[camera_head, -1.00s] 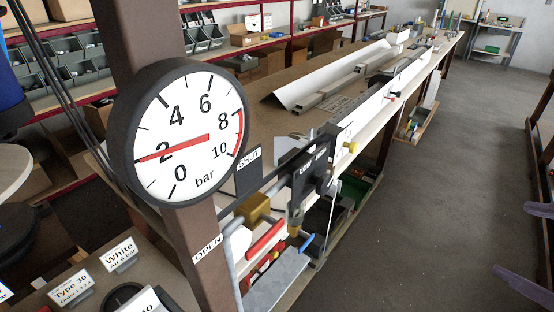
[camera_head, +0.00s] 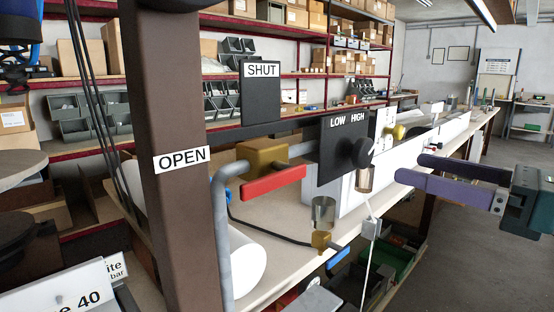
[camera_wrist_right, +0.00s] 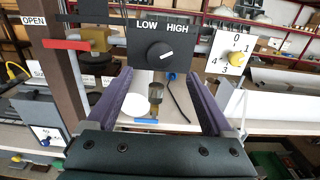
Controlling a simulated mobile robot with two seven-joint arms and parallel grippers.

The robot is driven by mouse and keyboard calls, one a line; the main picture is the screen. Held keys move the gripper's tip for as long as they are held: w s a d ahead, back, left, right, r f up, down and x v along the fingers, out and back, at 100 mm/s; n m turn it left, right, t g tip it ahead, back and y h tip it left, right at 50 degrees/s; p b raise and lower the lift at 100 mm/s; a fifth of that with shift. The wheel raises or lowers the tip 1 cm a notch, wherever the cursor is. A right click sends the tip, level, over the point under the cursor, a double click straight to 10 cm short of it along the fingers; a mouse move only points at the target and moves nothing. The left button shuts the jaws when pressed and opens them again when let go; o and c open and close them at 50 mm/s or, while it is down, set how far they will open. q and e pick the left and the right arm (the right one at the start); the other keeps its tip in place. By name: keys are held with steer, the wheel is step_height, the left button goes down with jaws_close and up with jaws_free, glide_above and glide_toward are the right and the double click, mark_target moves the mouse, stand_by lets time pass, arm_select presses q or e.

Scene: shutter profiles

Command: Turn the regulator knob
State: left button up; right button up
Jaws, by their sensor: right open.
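The regulator knob (camera_head: 362,152) is black and sits on a black panel (camera_head: 331,165) marked LOW and HIGH, right of centre in the head view. In the right wrist view the knob (camera_wrist_right: 160,55) faces me, its white mark pointing up and right toward HIGH. My right gripper (camera_head: 409,168) has purple fingers, is open and empty, and points at the knob from the right, apart from it. In the right wrist view its fingers (camera_wrist_right: 160,76) stand either side of the view below the knob. My left gripper is not in view.
A red-handled valve (camera_head: 274,183) stands left of the panel, between OPEN (camera_head: 182,159) and SHUT (camera_head: 262,70) labels. A brown post (camera_head: 168,230) stands at left. A blue-handled valve (camera_head: 337,258) hangs below. A yellow knob (camera_wrist_right: 236,60) on a numbered white plate is right of the panel.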

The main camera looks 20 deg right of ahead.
mark_target(368, 156)
steer(key=p+x, duration=0.1)
steer(key=x, duration=0.6)
steer(key=shift+w+a, duration=0.1)
steer(key=shift+w, duration=0.3)
steer(key=c, duration=1.4)
